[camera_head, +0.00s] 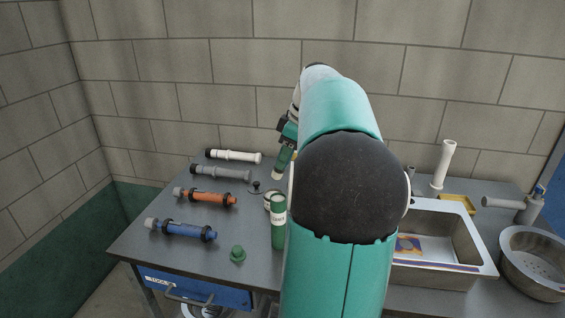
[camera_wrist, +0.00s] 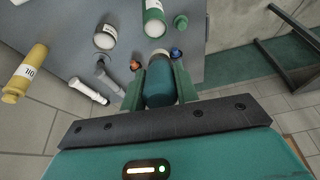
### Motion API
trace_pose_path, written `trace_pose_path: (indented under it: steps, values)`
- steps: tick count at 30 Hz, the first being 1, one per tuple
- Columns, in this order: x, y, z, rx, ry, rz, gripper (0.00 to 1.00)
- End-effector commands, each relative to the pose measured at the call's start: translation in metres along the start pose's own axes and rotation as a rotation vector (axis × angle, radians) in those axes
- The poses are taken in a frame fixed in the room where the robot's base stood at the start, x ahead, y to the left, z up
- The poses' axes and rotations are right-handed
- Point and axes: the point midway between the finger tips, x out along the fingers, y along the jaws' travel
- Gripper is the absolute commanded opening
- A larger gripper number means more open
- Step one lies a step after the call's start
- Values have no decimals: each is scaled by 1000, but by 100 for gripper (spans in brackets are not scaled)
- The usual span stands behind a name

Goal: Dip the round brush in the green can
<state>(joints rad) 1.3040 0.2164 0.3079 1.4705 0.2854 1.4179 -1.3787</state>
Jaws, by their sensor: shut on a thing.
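The round brush has a teal-green body and a pale tip (camera_head: 277,173). My gripper (camera_head: 287,145) is shut on it and holds it above the table, tilted, tip down. In the wrist view the brush (camera_wrist: 160,85) lies between the two green fingers of my gripper (camera_wrist: 160,80). The brush and can look apart. A green cap (camera_head: 237,254) lies on the table beside the can.
Blue (camera_head: 182,230), orange (camera_head: 205,197), grey (camera_head: 220,173) and white (camera_head: 234,156) tubes lie at the left. A yellow bottle (camera_wrist: 25,75) shows in the wrist view. A sink (camera_head: 440,240) is at the right. My arm hides the middle.

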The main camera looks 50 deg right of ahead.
Motion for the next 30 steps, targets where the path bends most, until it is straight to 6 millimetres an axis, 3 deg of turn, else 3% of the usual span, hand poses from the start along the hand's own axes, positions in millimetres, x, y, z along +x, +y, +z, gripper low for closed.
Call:
trace_pose_path:
  steps: [18, 30]
  values:
    - [48, 2, 20, 1, 0, 0, 7]
    - [55, 3, 20, 1, 0, 2, 7]
